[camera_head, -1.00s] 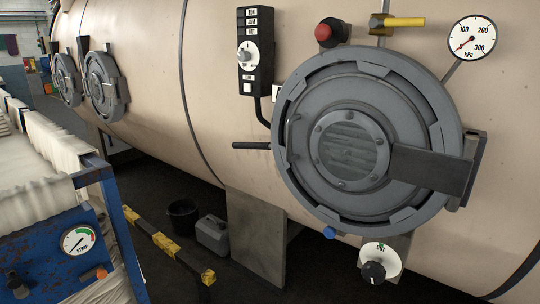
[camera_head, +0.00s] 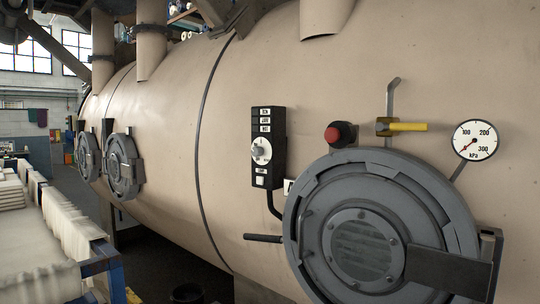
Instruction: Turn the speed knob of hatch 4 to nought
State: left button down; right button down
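A black control box (camera_head: 268,148) is mounted on the beige vessel, left of the large near hatch (camera_head: 366,240). It carries a round white dial with a knob (camera_head: 261,151) below several small labels, and a small white label under the dial. The dial's setting is too small to read. The near hatch is round, grey and closed, with a small window, and its lower part is cut off by the picture's edge. I see no number on it. Neither of my grippers is in view.
A red button (camera_head: 340,134), a yellow-handled valve (camera_head: 402,127) and a pressure gauge (camera_head: 475,140) sit above the hatch. A dark handle (camera_head: 263,238) sticks out left of it. Two smaller hatches, including one hatch (camera_head: 123,166), are farther left. A blue cart (camera_head: 104,262) with pale cloth stands at lower left.

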aim_at(258, 151)
jog(key=i+j+u, duration=0.1)
jog(key=j, duration=0.35)
jog(key=i+j+u, duration=0.1)
jog(key=i+j, duration=0.2)
jog(key=i+j+u, duration=0.1)
jog(key=j, duration=0.4)
jog(key=i, duration=0.1)
